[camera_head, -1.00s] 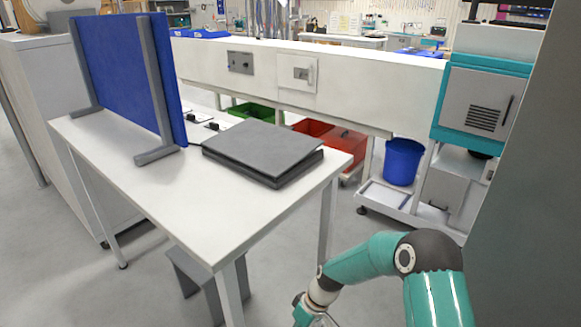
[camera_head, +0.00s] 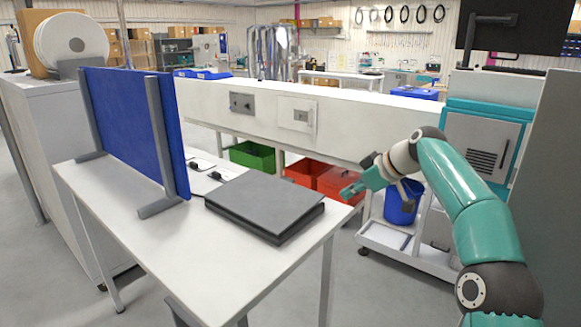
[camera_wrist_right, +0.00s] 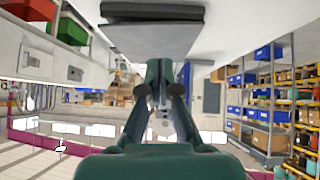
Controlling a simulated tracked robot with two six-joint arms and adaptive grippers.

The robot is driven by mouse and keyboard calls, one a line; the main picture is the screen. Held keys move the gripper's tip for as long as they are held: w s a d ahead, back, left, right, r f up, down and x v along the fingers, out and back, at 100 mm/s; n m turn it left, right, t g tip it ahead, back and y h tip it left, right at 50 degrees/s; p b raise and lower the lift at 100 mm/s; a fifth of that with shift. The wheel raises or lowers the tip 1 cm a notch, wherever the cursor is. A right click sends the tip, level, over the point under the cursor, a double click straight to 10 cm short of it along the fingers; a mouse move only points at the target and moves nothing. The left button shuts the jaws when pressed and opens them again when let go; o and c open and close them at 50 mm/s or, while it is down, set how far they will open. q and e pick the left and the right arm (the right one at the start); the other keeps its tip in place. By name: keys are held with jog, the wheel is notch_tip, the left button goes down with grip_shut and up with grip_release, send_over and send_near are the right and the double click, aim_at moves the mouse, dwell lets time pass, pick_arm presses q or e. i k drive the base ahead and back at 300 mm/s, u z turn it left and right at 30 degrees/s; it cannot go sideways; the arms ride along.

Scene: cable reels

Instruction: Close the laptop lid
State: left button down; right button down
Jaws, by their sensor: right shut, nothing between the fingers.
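The laptop (camera_head: 265,200) is a dark grey slab on the white table (camera_head: 215,255), near its right end. Its lid lies low and almost flat over the base, with a dark seam along the front edge; I cannot tell whether it is fully down. In the right wrist view the laptop (camera_wrist_right: 150,38) appears at the top, beyond the fingers. My right gripper (camera_head: 345,192) is shut and empty, just right of the laptop and apart from it in the head view. Its fingers (camera_wrist_right: 160,70) also show in the wrist view. My left gripper is not in view.
A blue partition panel (camera_head: 135,120) stands on the table's left part. Behind are a white bench (camera_head: 350,125), a green bin (camera_head: 252,156) and red bins (camera_head: 302,170). A blue bucket (camera_head: 400,208) stands on a cart at right. The table's front part is clear.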

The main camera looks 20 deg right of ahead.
aim_at(271, 202)
jog(key=i, duration=0.9)
jog(key=u, duration=0.15)
